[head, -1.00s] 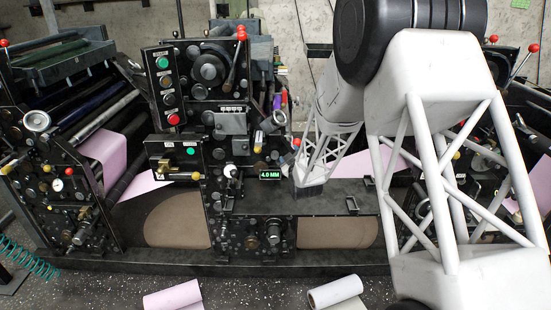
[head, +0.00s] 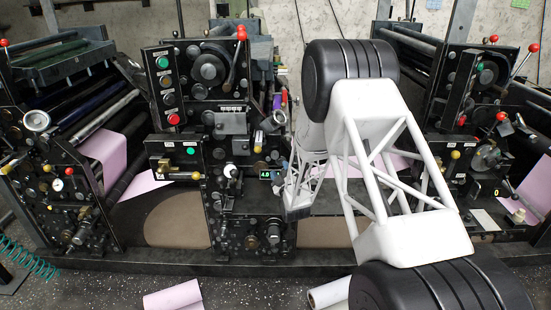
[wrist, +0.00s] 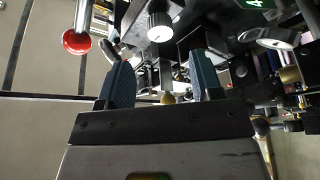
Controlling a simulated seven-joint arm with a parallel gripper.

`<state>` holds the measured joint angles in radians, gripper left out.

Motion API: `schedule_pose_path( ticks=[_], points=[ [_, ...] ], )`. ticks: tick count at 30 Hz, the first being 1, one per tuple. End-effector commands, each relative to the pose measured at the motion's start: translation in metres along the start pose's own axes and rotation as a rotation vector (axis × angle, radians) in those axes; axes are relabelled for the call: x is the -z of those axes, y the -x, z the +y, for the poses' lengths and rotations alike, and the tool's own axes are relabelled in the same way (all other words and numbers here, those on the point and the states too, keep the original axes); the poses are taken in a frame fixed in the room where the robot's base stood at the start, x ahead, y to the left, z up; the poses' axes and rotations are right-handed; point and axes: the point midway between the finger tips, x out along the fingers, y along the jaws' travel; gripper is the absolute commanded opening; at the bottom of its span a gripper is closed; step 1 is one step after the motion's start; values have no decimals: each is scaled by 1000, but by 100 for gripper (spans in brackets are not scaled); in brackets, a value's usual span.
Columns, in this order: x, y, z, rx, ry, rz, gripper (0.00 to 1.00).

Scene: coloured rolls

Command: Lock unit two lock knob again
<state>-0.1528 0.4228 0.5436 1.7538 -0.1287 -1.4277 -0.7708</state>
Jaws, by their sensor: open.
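My gripper (wrist: 162,82) is open, its two blue ridged fingers spread wide with nothing held between them. A black knurled knob with a white face (wrist: 159,27) is ahead of the fingers, apart from them. A smaller tan-tipped knob (wrist: 168,98) shows in the gap between the fingers; I cannot tell its depth. The middle unit's panel in the head view carries a white-faced knob (head: 230,171) left of a green display (head: 265,175). I cannot tell for sure which knob is the lock knob.
A red ball-ended lever (wrist: 76,42) stands close left of the fingers in the wrist view. A round chrome-rimmed part (wrist: 270,38) is at right. Rolls (head: 174,297) lie on the floor in front.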

Motion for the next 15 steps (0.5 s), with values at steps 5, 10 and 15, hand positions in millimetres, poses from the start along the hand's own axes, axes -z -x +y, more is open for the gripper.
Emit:
schedule_pose_path(
  ticks=[5, 10, 15],
  points=[
    [0, -4, 0, 0, 0, 0, 60],
    [0, -17, -1, 1, 0, 0, 60],
    [0, -36, 0, 0, 0, 0, 60]
  ],
)
